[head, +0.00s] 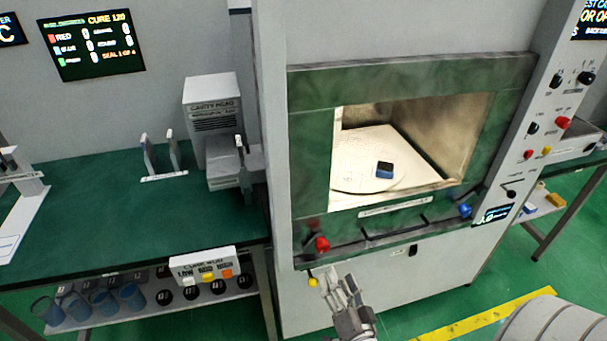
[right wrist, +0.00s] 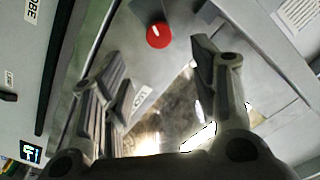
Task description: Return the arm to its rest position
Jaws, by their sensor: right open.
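My right gripper (head: 343,292) is in front of the microwave generator's lower front, below its lit chamber. In the right wrist view its two fingers (right wrist: 160,95) are spread apart with nothing between them. A red knob (right wrist: 158,36) shows beyond the fingers in that view. My left gripper does not show in either view.
The microwave generator (head: 410,72) has a lit chamber, with a small dark blue block (head: 384,170) on a pale round plate (head: 365,184). Red (head: 321,244) and blue (head: 465,211) knobs sit below. A green bench (head: 100,230) stands left, with blue cups (head: 103,303) underneath.

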